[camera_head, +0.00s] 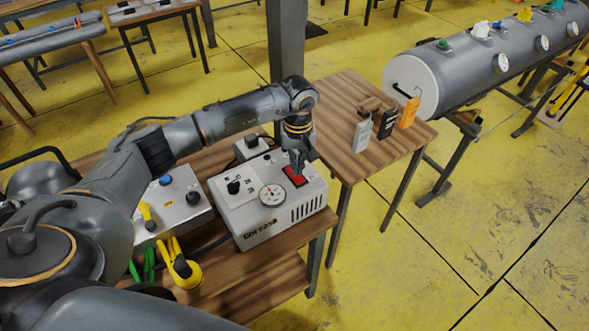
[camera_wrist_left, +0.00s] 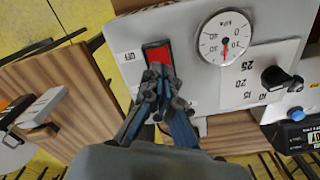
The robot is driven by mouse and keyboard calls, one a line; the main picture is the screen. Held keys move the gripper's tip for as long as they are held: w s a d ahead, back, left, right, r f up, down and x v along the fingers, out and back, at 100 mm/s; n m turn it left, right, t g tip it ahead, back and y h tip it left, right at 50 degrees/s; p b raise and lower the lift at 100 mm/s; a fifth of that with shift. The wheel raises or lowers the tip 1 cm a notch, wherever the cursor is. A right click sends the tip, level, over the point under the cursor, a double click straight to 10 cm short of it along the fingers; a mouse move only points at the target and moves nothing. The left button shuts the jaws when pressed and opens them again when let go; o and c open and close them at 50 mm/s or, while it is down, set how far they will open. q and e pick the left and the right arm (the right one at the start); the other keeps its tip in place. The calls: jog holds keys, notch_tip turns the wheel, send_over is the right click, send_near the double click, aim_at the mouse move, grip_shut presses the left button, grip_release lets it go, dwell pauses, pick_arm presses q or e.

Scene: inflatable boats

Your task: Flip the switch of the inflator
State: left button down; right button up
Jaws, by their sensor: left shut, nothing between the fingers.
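The inflator (camera_head: 266,198) is a light grey box with a round gauge (camera_head: 271,195), a black knob and side vents, standing on a wooden table. Its red switch (camera_head: 296,176) sits on the top face near the right end. My left gripper (camera_head: 298,170) is shut and empty, pointing down with its fingertips at the switch. In the left wrist view the shut fingertips (camera_wrist_left: 157,72) overlap the lower part of the red switch (camera_wrist_left: 158,54); I cannot tell whether they touch it. An "OFF" label (camera_wrist_left: 129,57) shows beside the switch. My right gripper is not in view.
A side table (camera_head: 345,110) at right holds several small upright devices. A long grey cylinder (camera_head: 470,65) stands beyond it.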

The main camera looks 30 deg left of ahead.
aim_at(298, 177)
pick_arm(q)
jog(key=shift+r+p, duration=0.85)
jog(key=shift+r, duration=1.65)
jog(key=shift+f, duration=0.1)
